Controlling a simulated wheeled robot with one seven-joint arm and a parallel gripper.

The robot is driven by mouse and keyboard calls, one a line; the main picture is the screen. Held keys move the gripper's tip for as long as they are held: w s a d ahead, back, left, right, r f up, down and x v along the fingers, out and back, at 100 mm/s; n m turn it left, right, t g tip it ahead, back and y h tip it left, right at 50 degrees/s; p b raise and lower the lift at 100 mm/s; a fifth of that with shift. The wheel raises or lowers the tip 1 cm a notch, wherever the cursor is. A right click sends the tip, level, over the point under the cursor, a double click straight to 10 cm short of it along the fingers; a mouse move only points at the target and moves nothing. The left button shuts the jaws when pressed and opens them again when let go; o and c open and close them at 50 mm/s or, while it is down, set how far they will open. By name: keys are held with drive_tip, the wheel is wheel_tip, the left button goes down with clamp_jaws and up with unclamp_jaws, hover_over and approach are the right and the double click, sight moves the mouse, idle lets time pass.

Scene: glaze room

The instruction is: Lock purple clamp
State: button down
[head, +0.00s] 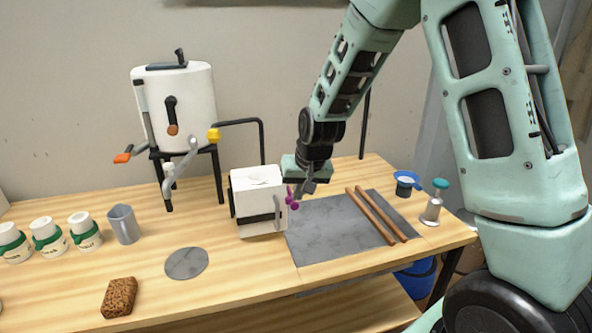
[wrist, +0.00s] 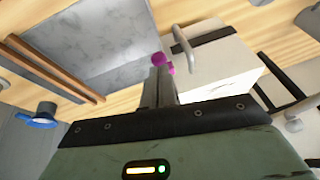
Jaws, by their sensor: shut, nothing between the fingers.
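The purple clamp (head: 292,198) is a small knobbed part at the right side of the white box (head: 256,190), by the box's dark band. It also shows in the wrist view (wrist: 162,61), just beyond my fingertips and at the box's edge. My gripper (head: 306,188) points down beside the box with its fingers closed together and empty. In the wrist view my gripper's fingers (wrist: 158,80) reach toward the clamp. They are very close to it or touching; I cannot tell which. The fingers hide part of the clamp, so its locked state is unclear.
A grey slab (head: 330,232) with two wooden rods (head: 376,215) lies right of the box. A white tank (head: 174,105) with levers stands behind left. Several jars (head: 48,236), a grey jug (head: 123,224) and a brown sponge (head: 119,297) stand left. The front middle of the table is mostly clear.

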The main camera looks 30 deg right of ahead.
drive_tip(key=shift+s+a+f+b, duration=0.1)
drive_tip(key=shift+s+f+b, duration=0.25)
drive_tip(key=shift+f, duration=0.3)
drive_tip(key=shift+s+a+f+b, duration=0.1)
drive_tip(key=shift+s+f+b, duration=0.05)
drive_tip(key=shift+f+b, duration=0.4)
drive_tip(key=shift+f, duration=0.15)
